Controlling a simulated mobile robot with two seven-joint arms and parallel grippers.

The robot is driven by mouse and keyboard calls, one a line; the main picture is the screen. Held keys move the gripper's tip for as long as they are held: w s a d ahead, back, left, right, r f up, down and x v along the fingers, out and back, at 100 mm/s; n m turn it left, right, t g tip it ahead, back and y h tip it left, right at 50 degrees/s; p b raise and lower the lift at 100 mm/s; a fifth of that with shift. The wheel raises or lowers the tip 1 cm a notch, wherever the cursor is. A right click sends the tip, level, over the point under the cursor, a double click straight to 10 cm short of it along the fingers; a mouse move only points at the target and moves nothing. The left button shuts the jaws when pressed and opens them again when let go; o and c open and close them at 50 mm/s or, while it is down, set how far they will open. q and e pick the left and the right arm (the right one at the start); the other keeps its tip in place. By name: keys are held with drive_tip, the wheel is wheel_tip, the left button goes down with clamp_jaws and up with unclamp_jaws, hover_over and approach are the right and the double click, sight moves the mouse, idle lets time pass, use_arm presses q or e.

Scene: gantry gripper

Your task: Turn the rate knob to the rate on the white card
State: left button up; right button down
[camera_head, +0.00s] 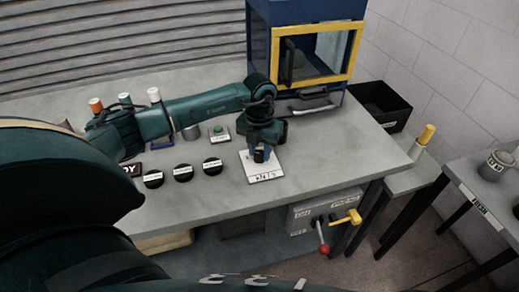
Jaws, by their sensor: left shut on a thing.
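My left gripper (259,150) reaches down over a white plate (265,173) near the middle of the bench. It is shut on a small dark knob (259,157) that stands on this plate. Dark marks run along the plate's front edge, too small to read. The gripper hides the back of the plate and most of the knob, so I cannot tell where the knob points. I cannot make out a separate white card with a rate on it. My right gripper is not in view.
Black round pieces with white labels (183,172) stand left of the plate. A green button box (219,133) is behind them. A blue cabinet with a yellow-framed window (317,53) stands at the back. Red and yellow handles (322,248) stick out below the bench's front edge.

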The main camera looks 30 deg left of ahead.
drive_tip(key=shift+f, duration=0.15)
use_arm(q)
drive_tip(key=shift+m+b, duration=0.4)
drive_tip(key=shift+m, duration=0.4)
drive_tip(key=m+b, duration=0.1)
drive_tip(key=m, duration=0.2)
drive_tip(key=shift+b, duration=0.35)
drive_tip(key=m+b, duration=0.1)
drive_tip(key=m, duration=0.2)
drive_tip(key=shift+m, duration=0.4)
drive_tip(key=shift+m+b, duration=0.6)
drive_tip(key=shift+m, duration=0.9)
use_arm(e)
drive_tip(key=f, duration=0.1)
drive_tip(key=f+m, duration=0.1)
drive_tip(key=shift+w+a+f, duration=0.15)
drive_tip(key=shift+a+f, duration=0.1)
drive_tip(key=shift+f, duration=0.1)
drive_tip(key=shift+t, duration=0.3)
use_arm(q)
drive_tip(key=o, duration=1)
drive_tip(key=shift+c, duration=0.2)
